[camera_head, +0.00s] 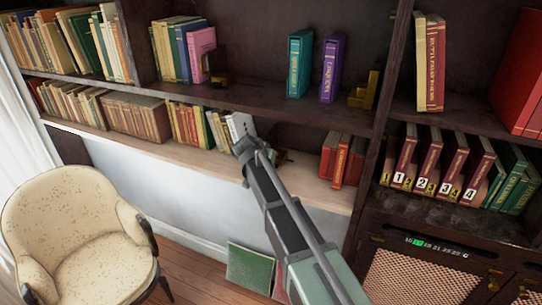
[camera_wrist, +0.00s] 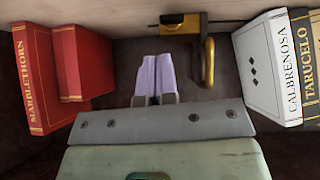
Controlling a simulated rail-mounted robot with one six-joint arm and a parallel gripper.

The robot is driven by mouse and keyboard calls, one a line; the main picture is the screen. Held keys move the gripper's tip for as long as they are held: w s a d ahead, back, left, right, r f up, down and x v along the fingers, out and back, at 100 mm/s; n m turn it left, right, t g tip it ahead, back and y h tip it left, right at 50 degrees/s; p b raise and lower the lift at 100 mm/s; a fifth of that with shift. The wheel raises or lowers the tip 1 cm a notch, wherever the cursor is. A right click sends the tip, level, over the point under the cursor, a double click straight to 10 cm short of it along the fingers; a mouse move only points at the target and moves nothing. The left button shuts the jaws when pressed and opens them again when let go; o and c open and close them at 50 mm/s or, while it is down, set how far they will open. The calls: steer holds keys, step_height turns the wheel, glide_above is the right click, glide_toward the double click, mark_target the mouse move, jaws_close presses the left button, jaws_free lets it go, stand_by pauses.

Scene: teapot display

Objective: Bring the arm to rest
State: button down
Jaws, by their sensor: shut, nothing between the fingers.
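My gripper (camera_wrist: 156,58) shows in the wrist view as two pale lavender fingers pressed together, with nothing between them. It points into a dark shelf space between books. In the head view my arm reaches up from the bottom right to the lower shelf, and its end (camera_head: 243,147) is in front of a gap there. The fingers cannot be made out in that view.
Red books (camera_wrist: 82,62) stand on one side of the gripper in the wrist view, a white book (camera_wrist: 268,65) on the other. A brass bookend (camera_wrist: 208,62) is close to the fingers. A cream armchair (camera_head: 85,240) stands at the lower left. Numbered books (camera_head: 430,160) fill the right shelf.

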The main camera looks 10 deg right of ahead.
steer(key=s+d+f+n+g+y+b, duration=0.1)
steer(key=s+f+b, duration=0.4)
steer(key=s, duration=0.6)
steer(key=s+d+f+n+g+y+b, duration=0.2)
steer(key=s+f+b, duration=0.4)
steer(key=s+f, duration=0.3)
steer(key=s+d+f+n+g+y+b, duration=0.2)
steer(key=s+f+b, duration=0.4)
steer(key=s, duration=0.7)
steer(key=shift+s+f+n+g+y, duration=0.35)
steer(key=shift+f+n+g, duration=0.2)
steer(key=shift+g, duration=0.45)
